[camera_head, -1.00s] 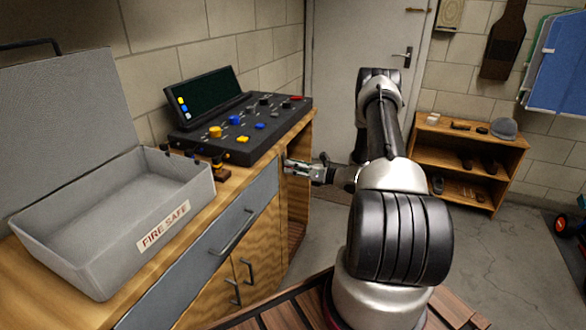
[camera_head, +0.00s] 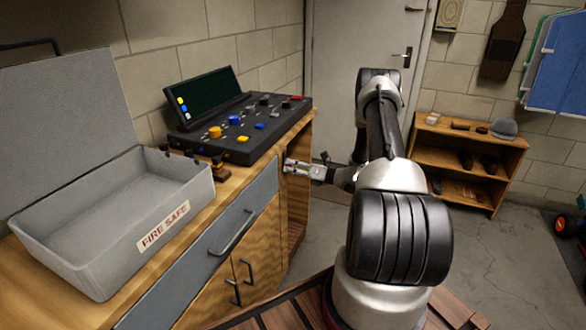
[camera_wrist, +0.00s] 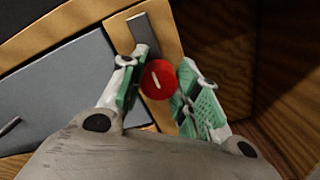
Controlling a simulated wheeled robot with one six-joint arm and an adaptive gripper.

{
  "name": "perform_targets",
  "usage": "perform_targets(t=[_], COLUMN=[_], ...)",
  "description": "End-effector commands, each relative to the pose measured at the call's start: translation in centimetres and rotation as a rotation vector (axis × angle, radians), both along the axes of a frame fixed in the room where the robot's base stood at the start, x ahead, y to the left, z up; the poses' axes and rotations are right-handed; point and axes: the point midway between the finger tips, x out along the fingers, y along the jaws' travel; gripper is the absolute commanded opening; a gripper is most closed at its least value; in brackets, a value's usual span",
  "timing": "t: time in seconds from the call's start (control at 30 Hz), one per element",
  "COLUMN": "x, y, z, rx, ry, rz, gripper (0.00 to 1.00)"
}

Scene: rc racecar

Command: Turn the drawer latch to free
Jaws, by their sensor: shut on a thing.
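The drawer latch is a round red knob (camera_wrist: 157,79) with a short white mark, on the wooden cabinet frame beside the grey drawer front (camera_wrist: 62,95). In the wrist view the white mark tilts slightly, its top to the left. My gripper (camera_wrist: 158,86) has its two green-padded fingers on either side of the knob and is shut on it. In the head view my gripper (camera_head: 300,168) reaches the right end of the drawer front (camera_head: 262,190); the knob is mostly hidden there. The drawer looks closed, with a bar handle (camera_head: 232,234).
An open grey box marked FIRE SAFE (camera_head: 75,270) and a black control console (camera_head: 245,150) stand on the wooden counter. An open cabinet bay lies right of the latch. A low wooden shelf (camera_head: 470,140) stands against the back wall. Floor between is clear.

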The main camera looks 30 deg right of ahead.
Motion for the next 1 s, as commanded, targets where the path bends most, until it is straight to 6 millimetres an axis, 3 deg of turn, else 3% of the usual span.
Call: perform_targets(t=[0.03,0.13,0.53,1.0], x=[-0.1,-0.1,-0.5,-7.9], y=[-0.1,0.0,-0.5,-6.2], z=[-0.1,-0.1,0.0,0.0], rx=[0.001,0.0,0.0,0.001], ry=[0.002,0.001,0.0,0.001], rz=[-0.002,-0.001,-0.002,-0.004], gripper=[0.37,0.54,0.54,0.54])
